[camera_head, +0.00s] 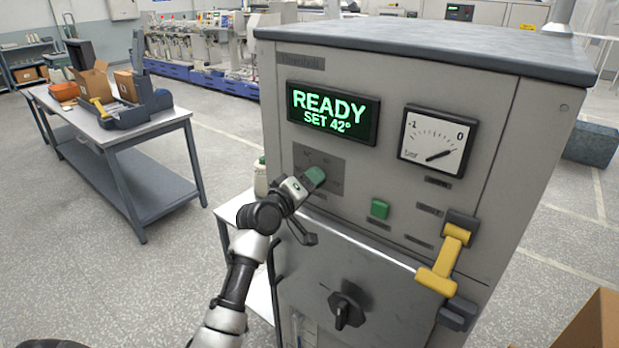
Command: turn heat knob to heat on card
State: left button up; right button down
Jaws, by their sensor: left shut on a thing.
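The green heat knob (315,177) sits on a dark dial plate (334,165) on the front of the grey machine (400,75). My left gripper (305,183) reaches in from below left and is shut on the knob. The gripper hides part of the knob and some of the dial's markings, and the rest are too small to read. The green display (333,112) above reads "READY" and "SET 42°". I cannot make out a card in this view. My right gripper is not in view.
Right of the knob are a green button (379,209), a pressure gauge (437,141) and a yellow handle (446,260). A black rotary knob (346,310) is lower down. A table (112,137) with boxes stands back left, with open floor around it.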

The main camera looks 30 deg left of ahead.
pick_arm(q)
jog(key=shift+n, duration=0.3)
jog(key=o, duration=0.9)
jog(key=s+b, duration=0.3)
jog(key=s, duration=0.7)
jog(key=shift+s+a, duration=0.4)
jog(key=shift+a, duration=0.05)
